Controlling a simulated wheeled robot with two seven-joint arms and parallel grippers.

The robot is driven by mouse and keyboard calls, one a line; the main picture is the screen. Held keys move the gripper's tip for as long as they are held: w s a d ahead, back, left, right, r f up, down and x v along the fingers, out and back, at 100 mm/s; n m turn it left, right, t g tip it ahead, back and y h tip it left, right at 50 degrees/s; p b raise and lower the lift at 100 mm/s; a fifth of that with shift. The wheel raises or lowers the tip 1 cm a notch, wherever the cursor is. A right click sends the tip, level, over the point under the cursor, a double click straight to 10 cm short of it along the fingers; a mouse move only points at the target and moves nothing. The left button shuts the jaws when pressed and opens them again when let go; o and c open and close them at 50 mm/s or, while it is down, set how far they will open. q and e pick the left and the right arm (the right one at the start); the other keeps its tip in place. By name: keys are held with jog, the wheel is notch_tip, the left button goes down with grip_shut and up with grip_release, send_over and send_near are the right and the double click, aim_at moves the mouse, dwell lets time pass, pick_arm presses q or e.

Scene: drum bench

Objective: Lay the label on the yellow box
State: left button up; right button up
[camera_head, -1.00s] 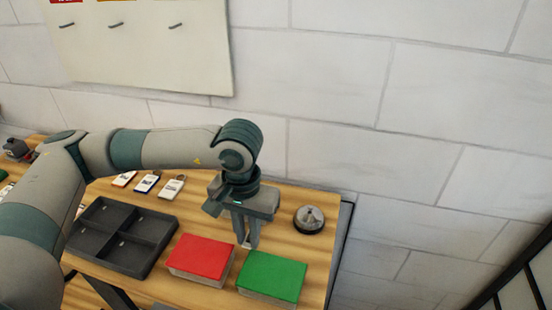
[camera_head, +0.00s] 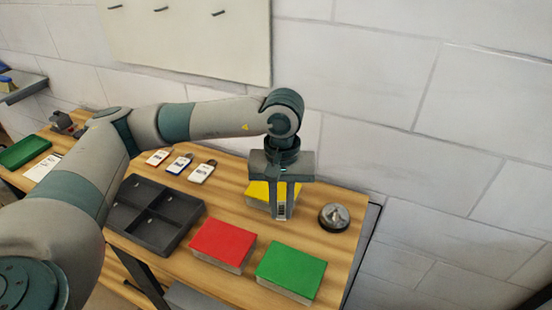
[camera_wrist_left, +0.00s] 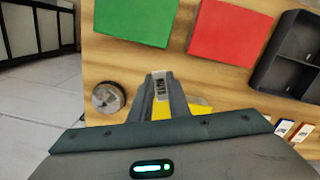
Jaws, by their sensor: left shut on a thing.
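The yellow box (camera_head: 259,193) lies on the bench behind the red box, partly hidden by my left gripper (camera_head: 281,214). In the left wrist view, small parts of the yellow box (camera_wrist_left: 197,109) show around the fingers. My left gripper is shut on a small white label with dark print (camera_wrist_left: 159,86), held between its fingertips. The label also shows in the head view (camera_head: 281,209), in front of the yellow box's right part. I cannot tell whether the label touches the box. My right gripper is not in view.
A red box (camera_head: 223,243) and a green box (camera_head: 291,268) lie nearer the front edge. A silver bell (camera_head: 334,217) stands to the right. A dark divided tray (camera_head: 153,216) and several tags (camera_head: 201,172) lie to the left. A wall rises behind.

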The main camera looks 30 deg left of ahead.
pick_arm(q)
jog(key=w+a+r+n, duration=0.2)
jog(key=w+a+n, duration=0.1)
jog(key=w+n, duration=0.2)
jog(key=w+a+r+n+h, duration=0.1)
jog(key=w+a+r+n, duration=0.1)
jog(key=w+n, duration=0.3)
jog(key=shift+a+n+t+h, duration=0.35)
jog(key=shift+a+n, duration=0.4)
jog(key=shift+n, duration=1.35)
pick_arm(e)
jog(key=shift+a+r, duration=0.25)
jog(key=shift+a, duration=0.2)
pick_arm(q)
jog(key=shift+s+f, duration=0.1)
jog(key=shift+f, duration=0.1)
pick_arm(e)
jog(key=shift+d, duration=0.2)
